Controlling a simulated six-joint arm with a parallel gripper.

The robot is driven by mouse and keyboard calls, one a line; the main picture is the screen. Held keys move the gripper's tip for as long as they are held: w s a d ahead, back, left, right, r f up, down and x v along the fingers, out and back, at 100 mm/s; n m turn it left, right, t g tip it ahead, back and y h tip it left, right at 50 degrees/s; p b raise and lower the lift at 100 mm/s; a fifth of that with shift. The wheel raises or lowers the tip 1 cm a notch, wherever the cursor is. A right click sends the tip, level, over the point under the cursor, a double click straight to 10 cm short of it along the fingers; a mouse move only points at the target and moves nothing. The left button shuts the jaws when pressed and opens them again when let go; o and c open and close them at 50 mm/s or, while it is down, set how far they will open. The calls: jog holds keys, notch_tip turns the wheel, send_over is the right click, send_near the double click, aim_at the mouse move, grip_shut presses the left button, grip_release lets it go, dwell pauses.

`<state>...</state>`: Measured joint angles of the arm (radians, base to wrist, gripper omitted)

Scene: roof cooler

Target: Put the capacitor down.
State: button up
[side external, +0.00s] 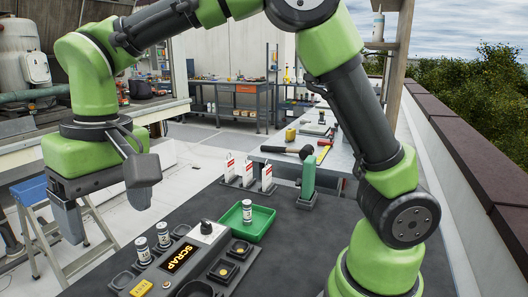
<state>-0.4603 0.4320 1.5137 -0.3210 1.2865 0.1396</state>
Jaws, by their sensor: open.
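Several small white cylindrical capacitors are in the side external view. One capacitor (247,211) stands upright in the green tray (262,228). Two more, a nearer capacitor (142,250) and a farther capacitor (162,235), stand upright side by side at the left of the dark bench; their bases are too small to make out. My gripper (103,218) is at the left, high and to the left of these two, with its grey fingers wide apart. No object shows between the fingers.
A panel marked SCRAP (180,257) lies among dark sockets, with a yellow TEST label (142,288) in front. A grey box with a black knob (207,231) stands beside the tray. White-red tags (248,174) stand behind it. A blue step stool (30,190) is at left.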

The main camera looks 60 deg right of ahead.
jog(key=s+d+r+m+t+y, duration=0.1)
jog(key=s+d+r+m+t, duration=0.15)
jog(key=s+d+r, duration=0.45)
jog(key=s+d+f+t, duration=0.1)
jog(key=s+d+t, duration=0.3)
jog(key=s, duration=0.5)
jog(key=shift+s+d+f+m, duration=0.15)
jog(key=shift+d+f+m, duration=0.25)
jog(key=shift+d, duration=0.65)
jog(key=shift+r, duration=0.1)
dwell(0.3)
